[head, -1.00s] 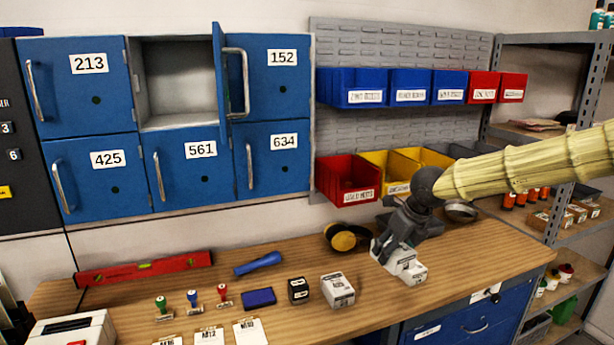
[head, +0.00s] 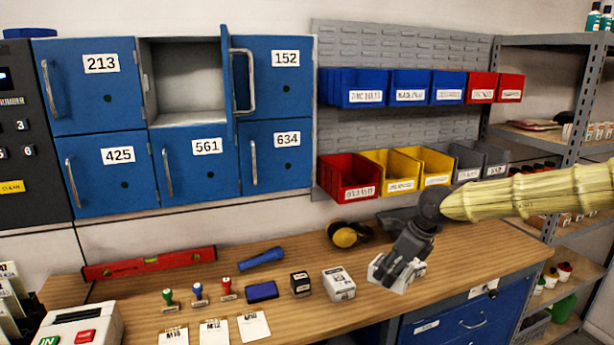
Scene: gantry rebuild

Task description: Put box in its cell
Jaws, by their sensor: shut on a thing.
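My gripper (head: 394,272) is shut on a small white box (head: 385,284) over the right part of the workbench. The fingers cover much of the box, and I cannot tell whether it still touches the bench. A similar white box (head: 339,284) with a dark printed label stands on the bench to the left of my gripper. At the upper left, a blue locker block has one open, empty cell (head: 187,82) between doors 213 (head: 101,64) and 152 (head: 285,58). Its blue door (head: 229,75) stands swung out at the cell's right side.
On the workbench (head: 300,327) lie a red level (head: 150,262), a blue flashlight (head: 261,258), several stamps, an ink pad (head: 262,291) and yellow-black ear muffs (head: 349,234). Coloured bins (head: 348,178) hang on the back panel. Grey shelving (head: 560,100) stands at the right.

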